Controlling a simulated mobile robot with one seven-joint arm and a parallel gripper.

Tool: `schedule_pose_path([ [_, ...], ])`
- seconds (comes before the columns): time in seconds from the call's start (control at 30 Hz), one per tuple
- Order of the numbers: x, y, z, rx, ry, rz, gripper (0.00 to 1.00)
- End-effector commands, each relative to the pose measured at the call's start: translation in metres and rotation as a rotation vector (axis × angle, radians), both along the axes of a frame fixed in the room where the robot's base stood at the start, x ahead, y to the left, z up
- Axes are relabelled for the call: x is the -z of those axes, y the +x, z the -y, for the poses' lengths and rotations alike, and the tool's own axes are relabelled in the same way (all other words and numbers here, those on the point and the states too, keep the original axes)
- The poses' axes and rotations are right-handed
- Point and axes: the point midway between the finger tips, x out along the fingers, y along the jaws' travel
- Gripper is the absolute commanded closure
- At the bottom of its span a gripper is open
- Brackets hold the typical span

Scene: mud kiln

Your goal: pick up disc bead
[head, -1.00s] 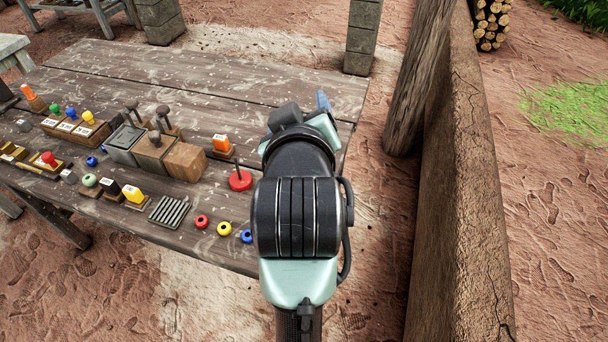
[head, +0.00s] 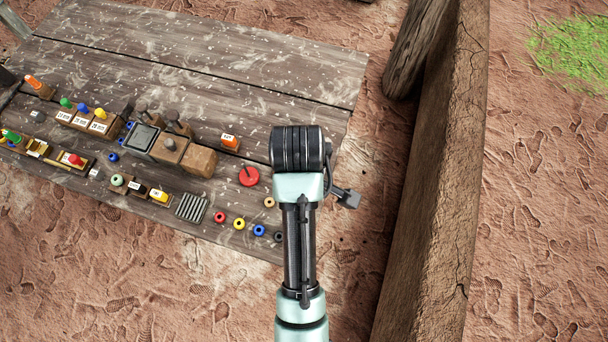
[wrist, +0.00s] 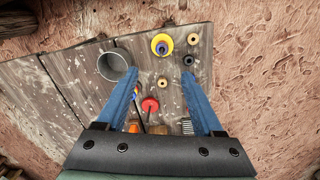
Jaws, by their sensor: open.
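Several small round beads with holes lie on the wooden table; I cannot tell for sure which is the disc bead.
A grey metal cup (wrist: 117,67) stands beyond the left finger. A yellow-rimmed round piece with a blue middle (wrist: 162,45) lies ahead. A red disc with a stick (head: 249,176) and a slatted tray (head: 191,208) are near. Red (head: 219,217), yellow (head: 239,223) and blue (head: 259,230) beads form a row.

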Motion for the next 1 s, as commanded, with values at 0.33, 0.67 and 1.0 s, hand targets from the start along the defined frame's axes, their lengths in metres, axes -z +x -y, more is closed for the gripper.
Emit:
schedule_pose_path([
  [0.33, 0.06, 0.001, 0.001, 0.0, 0.001, -0.003, 0.31],
  [0.67, 0.087, 0.003, 0.001, 0.001, 0.001, -0.002, 0.31],
  [1.0, 0.126, 0.005, 0.002, 0.001, 0.0, 0.0, 0.31],
])
